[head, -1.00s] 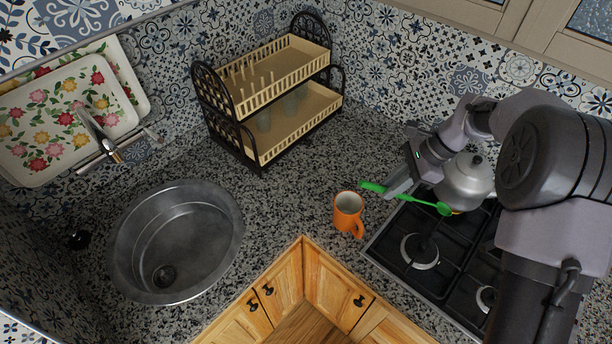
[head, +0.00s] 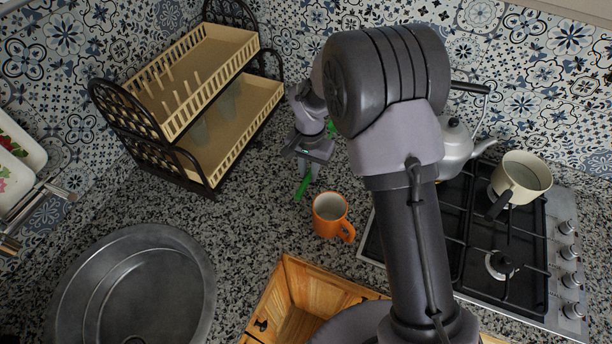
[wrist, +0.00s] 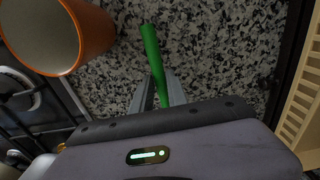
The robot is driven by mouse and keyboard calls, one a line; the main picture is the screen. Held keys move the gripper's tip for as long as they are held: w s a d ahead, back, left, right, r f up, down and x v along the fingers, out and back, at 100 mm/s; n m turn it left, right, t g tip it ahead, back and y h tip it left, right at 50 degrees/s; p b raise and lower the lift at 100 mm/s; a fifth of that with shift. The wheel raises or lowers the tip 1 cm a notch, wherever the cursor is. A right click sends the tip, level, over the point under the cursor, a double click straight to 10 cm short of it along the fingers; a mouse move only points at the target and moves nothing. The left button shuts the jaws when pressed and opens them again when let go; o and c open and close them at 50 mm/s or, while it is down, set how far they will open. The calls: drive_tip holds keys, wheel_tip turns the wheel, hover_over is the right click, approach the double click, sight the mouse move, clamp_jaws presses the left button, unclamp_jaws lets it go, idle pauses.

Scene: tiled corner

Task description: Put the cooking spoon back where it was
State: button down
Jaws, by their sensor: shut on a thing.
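The green cooking spoon (head: 305,184) is in my gripper (head: 308,166), in the head view between the dish rack and the orange mug. My gripper points down over the granite counter and is shut on the spoon's handle. In the wrist view the green handle (wrist: 153,55) sticks out from between the fingers (wrist: 160,92). In the head view, a bit of green shows on the far side of the gripper; the rest of the spoon is hidden by my arm. I cannot tell whether the spoon touches the counter.
An orange mug (head: 331,216) stands close by; it fills the upper left of the wrist view (wrist: 88,38). A two-tier dish rack (head: 205,160) is at left, the sink (head: 190,262) at lower left. The hob (head: 525,262) with a kettle (head: 455,150) and saucepan (head: 522,178) is at right.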

drive_tip(key=shift+f+b, duration=0.35)
drive_tip(key=shift+f, duration=1.65)
drive_tip(key=shift+f, duration=0.15)
drive_tip(key=c, duration=1.3)
unclamp_jaws()
wheel_tip(320, 180, up, 12)
drive_tip(key=p, duration=0.3)
drive_tip(key=shift+r, duration=0.2)
drive_tip(key=s+d+r+t, duration=0.1)
drive_tip(key=s+d+r, duration=0.1)
drive_tip(key=r, duration=0.4)
drive_tip(key=s+d+r+t, duration=0.1)
drive_tip(key=s+d+r, duration=0.1)
drive_tip(key=r, duration=0.4)
drive_tip(key=s+d+r+t, duration=0.1)
drive_tip(key=s+d+r, duration=0.1)
drive_tip(key=s, duration=0.5)
drive_tip(key=s+d+r+t+y, duration=0.1)
drive_tip(key=s+d+r, duration=0.1)
drive_tip(key=s, duration=0.5)
drive_tip(key=s+d+r+t+y, duration=0.1)
drive_tip(key=s+d+r, duration=0.1)
drive_tip(key=s+r, duration=0.2)
drive_tip(key=s, duration=0.3)
drive_tip(key=shift+d+r+t, duration=0.25)
drive_tip(key=shift+d+t, duration=0.05)
drive_tip(key=shift+t, duration=0.1)
